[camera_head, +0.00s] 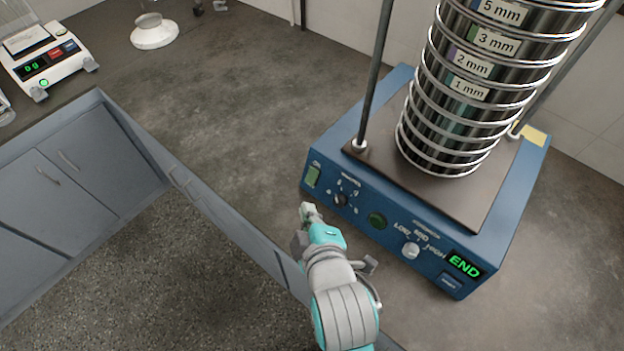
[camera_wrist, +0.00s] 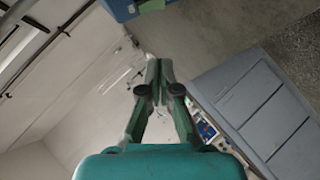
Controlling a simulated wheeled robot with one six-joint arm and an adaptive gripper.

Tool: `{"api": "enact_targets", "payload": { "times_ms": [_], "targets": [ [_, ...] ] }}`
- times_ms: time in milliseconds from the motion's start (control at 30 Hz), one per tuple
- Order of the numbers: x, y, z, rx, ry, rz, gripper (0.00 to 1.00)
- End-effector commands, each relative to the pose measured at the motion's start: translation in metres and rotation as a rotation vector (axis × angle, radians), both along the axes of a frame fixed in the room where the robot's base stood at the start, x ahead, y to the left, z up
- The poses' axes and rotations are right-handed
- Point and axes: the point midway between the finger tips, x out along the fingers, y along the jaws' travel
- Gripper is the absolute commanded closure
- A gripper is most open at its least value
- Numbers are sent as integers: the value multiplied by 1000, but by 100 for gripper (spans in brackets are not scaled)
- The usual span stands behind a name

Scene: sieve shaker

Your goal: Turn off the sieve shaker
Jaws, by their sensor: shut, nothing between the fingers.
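The sieve shaker (camera_head: 520,200) stands on the grey counter at the right, with a blue base and a stack of metal sieves (camera_head: 465,100). Its front panel has a green rocker switch (camera_head: 312,176) at the left end, a small dark knob (camera_head: 340,199), a round green button (camera_head: 377,221) and a light knob (camera_head: 411,250). Its display (camera_head: 465,265) reads END in green. My gripper (camera_head: 307,210) is shut and empty, in front of the panel's left part, below the rocker switch and apparently apart from it. The shut fingertips (camera_wrist: 158,68) show in the wrist view.
A balance (camera_head: 45,62) with a lit display sits at the far left. A white-based glass vessel (camera_head: 153,32) stands at the back. Two upright rods (camera_head: 376,75) flank the sieves. Grey cabinets (camera_head: 80,165) line the counter front. The counter left of the shaker is clear.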

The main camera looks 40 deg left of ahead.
Motion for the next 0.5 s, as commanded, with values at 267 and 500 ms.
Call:
{"api": "enact_targets", "payload": {
  "times_ms": [267, 500],
  "targets": [
    [1, 1, -1, 1, 0, -1, 100],
    [15, 17, -12, 1, 1, -1, 100]
  ]
}}
